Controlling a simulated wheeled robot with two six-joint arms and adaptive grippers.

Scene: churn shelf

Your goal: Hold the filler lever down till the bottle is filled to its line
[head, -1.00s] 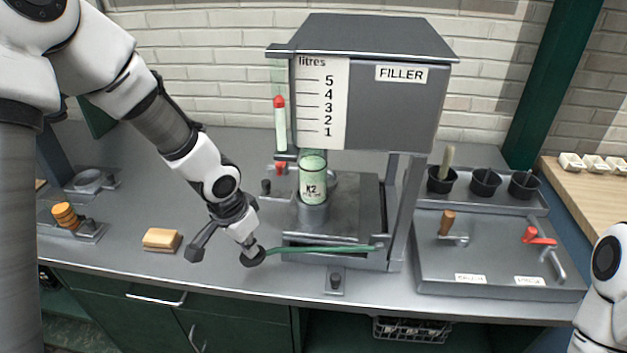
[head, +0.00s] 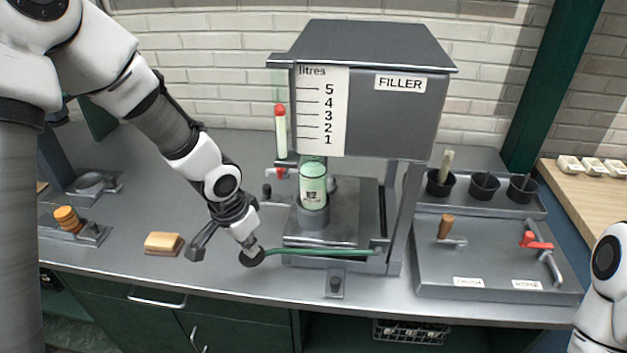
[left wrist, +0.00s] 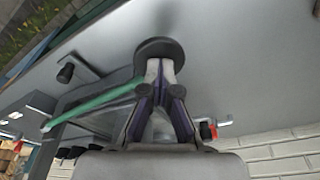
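The grey filler (head: 400,120) stands mid-counter with a litres scale and a red-topped gauge (head: 280,125). A green-tinted bottle (head: 313,185), with a small label, stands upright under it in a round holder. The bottle's fill line and exact liquid level are too small to tell. The green filler lever (head: 320,252) runs left from the filler's base, nearly level, to a dark round knob (left wrist: 158,48). My left gripper (head: 252,250) is at the knob, its fingertips together against it; the left wrist view shows the fingers (left wrist: 160,75) converging there. My right gripper is out of view.
Black cups (head: 485,185) and a panel with a red-handled tap (head: 537,241) stand to the right. A small fitting (head: 335,283) sits near the counter's front edge.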

